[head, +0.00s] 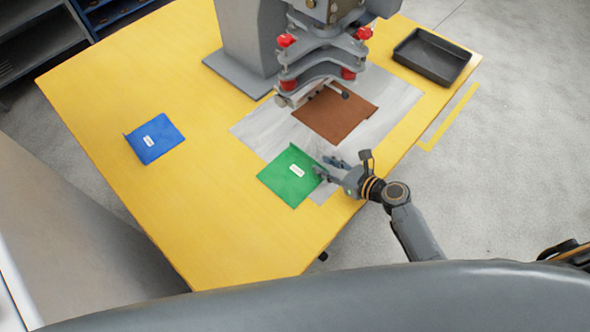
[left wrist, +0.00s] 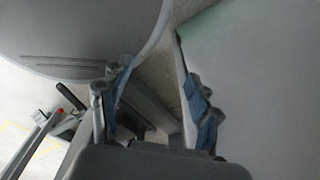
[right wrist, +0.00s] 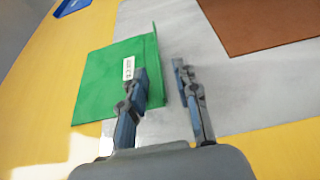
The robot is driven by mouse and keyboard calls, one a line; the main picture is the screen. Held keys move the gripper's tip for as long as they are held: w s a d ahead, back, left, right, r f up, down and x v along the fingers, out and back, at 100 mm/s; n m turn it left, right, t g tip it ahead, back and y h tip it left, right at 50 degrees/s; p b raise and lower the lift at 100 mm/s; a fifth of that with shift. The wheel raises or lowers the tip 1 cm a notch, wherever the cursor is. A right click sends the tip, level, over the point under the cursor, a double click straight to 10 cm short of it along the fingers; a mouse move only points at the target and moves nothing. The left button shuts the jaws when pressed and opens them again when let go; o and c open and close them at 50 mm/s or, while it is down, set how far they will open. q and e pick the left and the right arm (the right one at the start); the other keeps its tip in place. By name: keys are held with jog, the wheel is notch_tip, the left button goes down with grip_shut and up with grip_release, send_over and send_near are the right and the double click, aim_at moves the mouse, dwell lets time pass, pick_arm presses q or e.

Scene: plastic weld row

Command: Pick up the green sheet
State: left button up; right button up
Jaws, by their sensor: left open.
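The green sheet (head: 290,178) lies at the front of the yellow table, partly over the grey plate, with a white label on it. In the right wrist view the sheet (right wrist: 105,80) has a raised edge on its right side. My right gripper (head: 330,168) is at the sheet's right side. In its wrist view the right gripper (right wrist: 161,76) is open, with one finger over the sheet and the other over the plate; the raised edge lies between them. I cannot tell whether either finger touches it. My left gripper (left wrist: 157,72) is open and empty, away from the sheet.
A blue sheet (head: 154,138) lies on the left of the yellow table (head: 190,200). A brown sheet (head: 335,113) lies on the grey plate (head: 258,128) under the press (head: 325,55). A black tray (head: 432,57) sits at the back right.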

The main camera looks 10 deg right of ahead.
jog(key=shift+x, duration=0.8)
jog(key=shift+s, duration=0.1)
grip_shut()
